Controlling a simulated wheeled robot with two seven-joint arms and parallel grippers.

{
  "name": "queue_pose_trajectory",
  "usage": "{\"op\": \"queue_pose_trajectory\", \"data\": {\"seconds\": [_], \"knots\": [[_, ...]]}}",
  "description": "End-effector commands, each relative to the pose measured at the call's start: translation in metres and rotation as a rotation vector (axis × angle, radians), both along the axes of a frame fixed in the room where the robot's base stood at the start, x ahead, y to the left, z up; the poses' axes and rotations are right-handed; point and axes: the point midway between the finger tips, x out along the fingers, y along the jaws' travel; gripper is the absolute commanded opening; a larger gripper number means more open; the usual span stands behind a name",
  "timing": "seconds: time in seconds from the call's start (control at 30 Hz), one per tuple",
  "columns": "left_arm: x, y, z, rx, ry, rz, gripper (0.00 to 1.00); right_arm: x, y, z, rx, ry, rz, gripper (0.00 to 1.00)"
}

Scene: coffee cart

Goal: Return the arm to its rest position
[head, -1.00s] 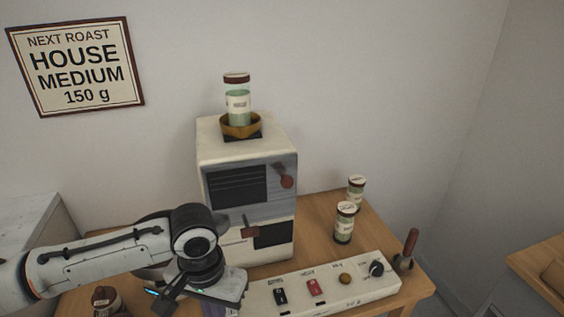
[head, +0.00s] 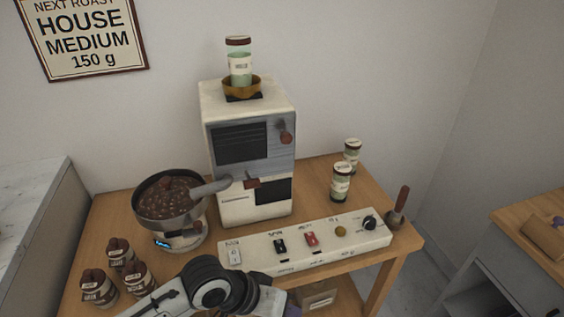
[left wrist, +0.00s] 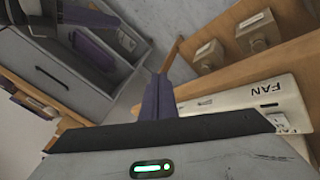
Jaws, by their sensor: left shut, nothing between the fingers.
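My left arm comes in at the bottom of the head view, low in front of the table. Its gripper is below that picture's edge. In the left wrist view my left gripper (left wrist: 157,97) has its two dark purple fingers together, with nothing between them. It is in front of the table edge, apart from the white control panel marked FAN (left wrist: 262,98). My right gripper cannot be made out in these frames.
On the wooden table (head: 325,192) stand a roaster (head: 222,178) with a jar in a bowl on top, a pan of beans (head: 172,197), the control panel (head: 265,255) and several jars. A marble counter (head: 35,220) is at left. A grey cabinet (head: 530,245) is at right.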

Motion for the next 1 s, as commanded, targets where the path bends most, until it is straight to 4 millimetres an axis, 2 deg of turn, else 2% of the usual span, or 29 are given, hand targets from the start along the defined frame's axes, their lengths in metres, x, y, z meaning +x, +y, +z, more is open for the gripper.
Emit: {"op": "queue_pose_trajectory", "data": {"seconds": [0.03, 0.13, 0.27, 0.43, 0.6, 0.7, 0.8, 1.0], "knots": [[-0.007, -0.007, -0.009, -0.055, -0.02, 0.023, 0.0, -0.001, 0.0, 0.0, 0.0, 0.002, 0.0, 0.0], [-0.007, -0.007, -0.021, -0.123, -0.099, 0.083, 0.0, -0.002, 0.0, -0.001, 0.0, 0.005, 0.0, 0.0], [-0.012, 0.014, -0.044, -0.147, -0.2, 0.178, 0.0, -0.003, 0.0, -0.002, -0.001, 0.007, 0.0, 0.0], [-0.037, 0.073, -0.083, -0.059, -0.322, 0.299, 0.0, -0.003, 0.0, -0.002, -0.001, 0.008, 0.0, 0.0], [-0.08, 0.139, -0.116, 0.103, -0.404, 0.351, 0.0, -0.004, 0.0, -0.002, -0.001, 0.009, 0.0, 0.0], [-0.101, 0.166, -0.126, 0.179, -0.431, 0.352, 0.0, -0.004, 0.0, -0.002, -0.001, 0.009, 0.0, 0.0], [-0.113, 0.18, -0.13, 0.222, -0.444, 0.348, 0.0, -0.004, 0.0, -0.003, -0.001, 0.009, 0.0, 0.0], [-0.116, 0.185, -0.131, 0.237, -0.451, 0.345, 0.0, -0.004, 0.0, -0.003, -0.001, 0.009, 0.0, 0.0]]}}
